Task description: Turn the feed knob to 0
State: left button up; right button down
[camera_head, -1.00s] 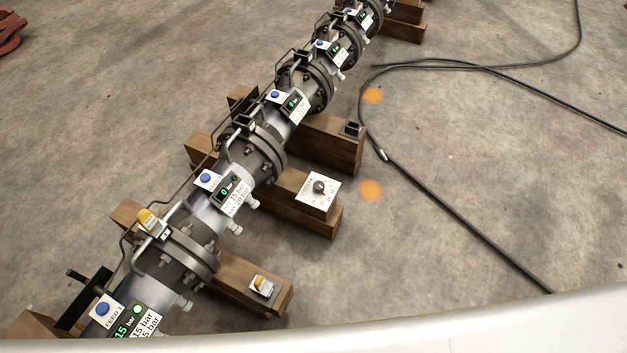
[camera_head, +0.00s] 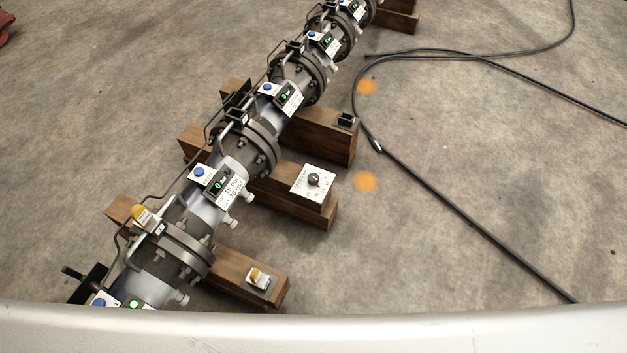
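A small dark round knob (camera_head: 314,180) sits on a white square dial plate (camera_head: 302,187) with markings around it. I take it to be the feed knob; its label is too small to read surely. The plate lies on top of a wooden block (camera_head: 285,198) to the right of the pipe. A red mark shows at the knob, but I cannot tell which number it points to. Neither of my grippers is in view.
A flanged pipe (camera_head: 205,215) runs diagonally on several wooden blocks, with blue buttons and green displays. A black cable (camera_head: 440,190) and orange floor spots (camera_head: 365,182) lie right on open concrete.

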aim_at(312, 178)
jog(key=i+l, duration=0.1)
jog(key=l, duration=0.25)
jog(key=i+l, duration=0.15)
jog(key=l, duration=0.2)
jog(key=i+l, duration=0.1)
jog(key=l, duration=0.25)
jog(key=i+l, duration=0.15)
jog(key=l, duration=0.15)
jog(key=i+l, duration=0.1)
jog(key=l, duration=0.25)
jog(key=z, duration=0.05)
